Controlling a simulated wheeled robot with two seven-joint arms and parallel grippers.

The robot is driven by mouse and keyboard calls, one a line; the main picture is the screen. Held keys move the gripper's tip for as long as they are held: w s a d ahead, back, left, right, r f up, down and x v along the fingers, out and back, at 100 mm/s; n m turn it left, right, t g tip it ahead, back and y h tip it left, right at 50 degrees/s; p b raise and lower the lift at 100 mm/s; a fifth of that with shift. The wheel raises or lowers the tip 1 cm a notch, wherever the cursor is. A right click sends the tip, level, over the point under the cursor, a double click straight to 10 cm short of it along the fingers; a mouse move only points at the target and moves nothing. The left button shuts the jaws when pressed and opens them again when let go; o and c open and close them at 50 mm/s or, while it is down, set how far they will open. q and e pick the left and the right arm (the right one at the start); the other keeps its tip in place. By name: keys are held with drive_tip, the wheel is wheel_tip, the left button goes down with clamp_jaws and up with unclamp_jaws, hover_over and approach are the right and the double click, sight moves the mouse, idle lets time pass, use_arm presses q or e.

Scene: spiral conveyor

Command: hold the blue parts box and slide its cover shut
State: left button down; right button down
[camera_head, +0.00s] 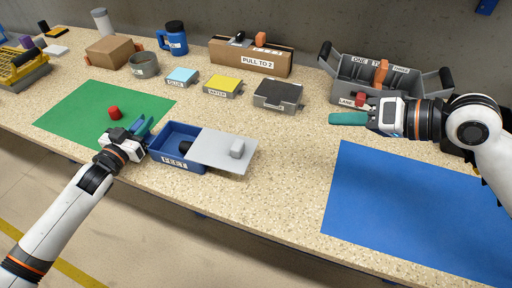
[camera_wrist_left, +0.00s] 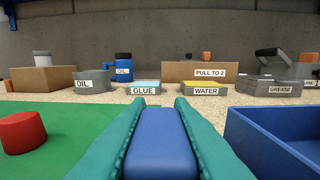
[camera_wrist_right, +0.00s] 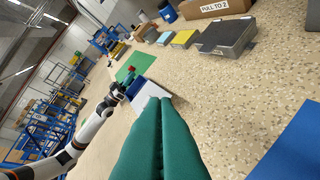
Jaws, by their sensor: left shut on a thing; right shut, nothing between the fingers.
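The blue parts box (camera_head: 170,163) stands at the table's front edge, partly open. A black item shows in the open left part. My left gripper (camera_head: 143,128) is at the box's left end; in the left wrist view its teal fingers are shut on a blue block-like part (camera_wrist_left: 159,140), seemingly the box's handle. My right gripper (camera_head: 335,118) is shut and empty, above the table to the right of the box.
A green mat (camera_head: 80,117) with a red cylinder (camera_head: 114,112) lies left. A blue mat (camera_head: 420,210) lies right. Labelled boxes of glue (camera_head: 182,76), water (camera_head: 223,87) and grease (camera_head: 278,95) stand behind. A grey tote (camera_head: 345,70) stands behind my right gripper.

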sight(215, 147)
use_arm(q)
drive_tip(key=shift+f, duration=0.3)
use_arm(e)
drive_tip(key=a+f+m+g, duration=0.1)
drive_tip(key=a+f+m, duration=0.1)
drive_tip(key=a+f, duration=0.1)
drive_tip(key=a+f+m+g, duration=0.1)
drive_tip(key=a+f+m, duration=0.1)
drive_tip(key=a+f, duration=0.2)
drive_tip(key=a+f+m+g, duration=0.1)
drive_tip(key=a+f+m, duration=0.1)
drive_tip(key=a+f, duration=0.2)
drive_tip(key=shift+w+a+f+y, duration=0.2)
drive_tip(key=shift+w+a+y, duration=0.1)
drive_tip(key=shift+w+a, duration=0.1)
drive_tip(key=a, duration=0.1)
drive_tip(key=w+a, duration=0.1)
drive_tip(key=a, duration=0.1)
drive_tip(key=shift+a+f, duration=0.2)
drive_tip(key=shift+w+a, duration=0.15)
drive_tip(key=shift+a, duration=0.3)
drive_tip(key=w+a, duration=0.1)
drive_tip(key=a, duration=0.2)
drive_tip(key=w+a, duration=0.1)
drive_tip(key=a, duration=0.6)
drive_tip(key=shift+w+a, duration=0.2)
drive_tip(key=shift+w, duration=0.2)
drive_tip(key=shift+d, duration=0.2)
drive_tip(key=v, duration=1.2)
